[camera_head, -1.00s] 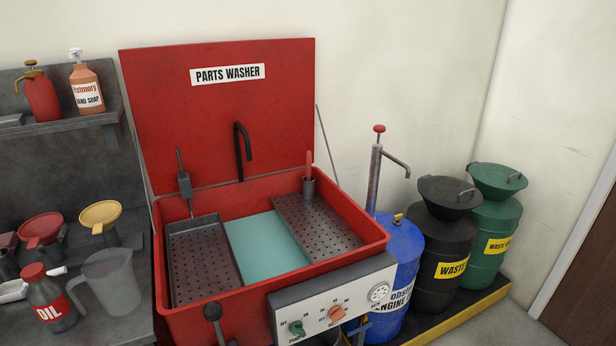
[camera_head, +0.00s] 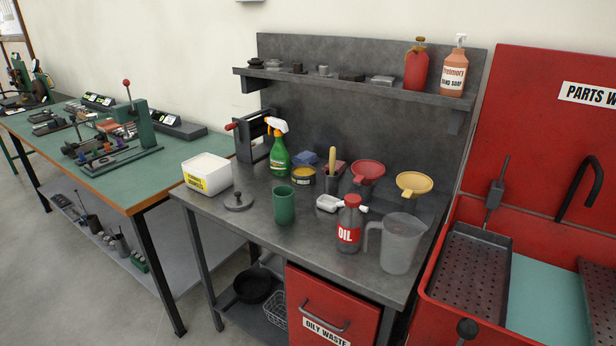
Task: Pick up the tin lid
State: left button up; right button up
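A small dark round lid with a knob on top (camera_head: 238,202) lies flat on the grey workbench (camera_head: 262,228), near its front left edge; it looks like the tin lid. A green cylindrical tin or cup (camera_head: 284,206) stands to its right. A white tub with a yellow label (camera_head: 207,173) is just behind and left of the lid. Neither of my grippers is in view.
An oil bottle (camera_head: 348,224), clear jug (camera_head: 398,245), green spray bottle (camera_head: 279,155) and red and yellow funnels crowd the bench. The red parts washer (camera_head: 540,215) stands at right, a green-topped table (camera_head: 135,165) at left. Grey floor is free in front.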

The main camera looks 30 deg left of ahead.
aim_at(237, 201)
jog(key=u, duration=1.5)
jog(key=k+j, duration=0.05)
